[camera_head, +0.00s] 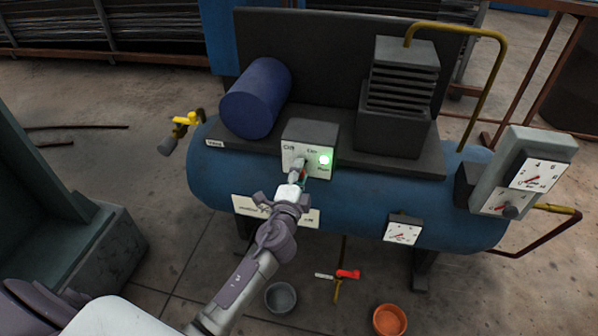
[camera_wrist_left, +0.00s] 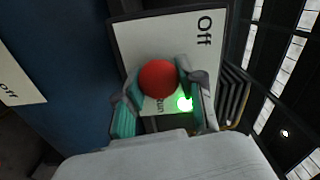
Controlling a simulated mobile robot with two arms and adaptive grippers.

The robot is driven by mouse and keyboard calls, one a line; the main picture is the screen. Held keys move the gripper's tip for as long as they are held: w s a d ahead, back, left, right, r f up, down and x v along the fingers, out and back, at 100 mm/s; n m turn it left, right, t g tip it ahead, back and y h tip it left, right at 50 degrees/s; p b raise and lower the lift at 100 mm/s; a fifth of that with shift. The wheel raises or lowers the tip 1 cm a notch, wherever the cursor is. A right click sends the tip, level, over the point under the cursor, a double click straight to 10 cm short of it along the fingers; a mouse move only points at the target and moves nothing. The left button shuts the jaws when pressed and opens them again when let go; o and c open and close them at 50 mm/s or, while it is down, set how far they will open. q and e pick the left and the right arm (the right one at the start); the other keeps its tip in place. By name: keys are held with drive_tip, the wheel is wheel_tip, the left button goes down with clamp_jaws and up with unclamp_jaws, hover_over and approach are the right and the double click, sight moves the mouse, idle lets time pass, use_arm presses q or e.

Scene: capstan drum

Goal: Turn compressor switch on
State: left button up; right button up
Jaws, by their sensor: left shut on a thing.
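The compressor (camera_head: 350,205) is a blue horizontal tank with a switch box (camera_head: 310,135) on top at its front. The box has a pale face with lettering, and a green lamp (camera_head: 325,160) glows on it. The lamp also glows in the left wrist view (camera_wrist_left: 185,103). My left gripper (camera_head: 298,177) is at the box's face. In the left wrist view its teal-padded fingers (camera_wrist_left: 160,100) are on both sides of a red round switch knob (camera_wrist_left: 158,78) and shut on it. "Off" reads on the plate above the knob. The right gripper is not in view.
A blue motor cylinder (camera_head: 256,98) and a dark finned block (camera_head: 400,90) stand on the tank. Gauges (camera_head: 403,232) are at the right, and a yellow valve (camera_head: 185,122) is at the left. A grey bowl (camera_head: 280,297) and an orange bowl (camera_head: 389,320) lie on the floor.

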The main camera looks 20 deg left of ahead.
use_arm(q)
drive_tip(key=shift+f+m, duration=0.1)
drive_tip(key=shift+m, duration=0.9)
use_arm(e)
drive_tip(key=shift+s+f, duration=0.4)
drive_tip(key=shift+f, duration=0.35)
use_arm(q)
drive_tip(key=o, duration=1.1)
drive_tip(key=shift+o, duration=0.2)
drive_tip(key=shift+s, duration=0.15)
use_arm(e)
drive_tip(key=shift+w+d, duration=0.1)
use_arm(q)
drive_tip(key=s+d, duration=0.2)
drive_tip(key=s, duration=0.9)
drive_tip(key=shift+s+d, duration=0.15)
drive_tip(key=shift+s, duration=0.15)
drive_tip(key=shift+f, duration=0.1)
